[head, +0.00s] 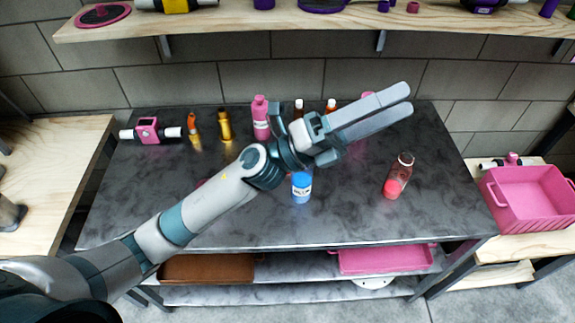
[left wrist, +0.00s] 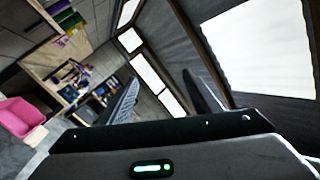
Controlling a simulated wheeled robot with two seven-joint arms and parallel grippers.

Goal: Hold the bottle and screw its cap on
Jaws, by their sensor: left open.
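A clear reddish bottle (head: 404,166) stands on the right part of the dark grey table, with its narrow end up. A pinkish-red cap (head: 391,188) shows at its lower left; I cannot tell whether they touch. My left gripper (head: 407,98) reaches over the table from the left, raised and pointing to the upper right. Its two long fingers are apart with nothing between them, up and away from the bottle. The left wrist view also shows the open, empty fingers (left wrist: 160,78). My right gripper is in neither view.
The dark table (head: 330,225) also holds a blue-capped jar (head: 301,187), a pink bottle (head: 261,118), gold bottles (head: 225,126) and a pink clamp (head: 148,130). A wooden shelf (head: 230,28) runs above. A pink crate (head: 530,198) stands at right. The table's front right is clear.

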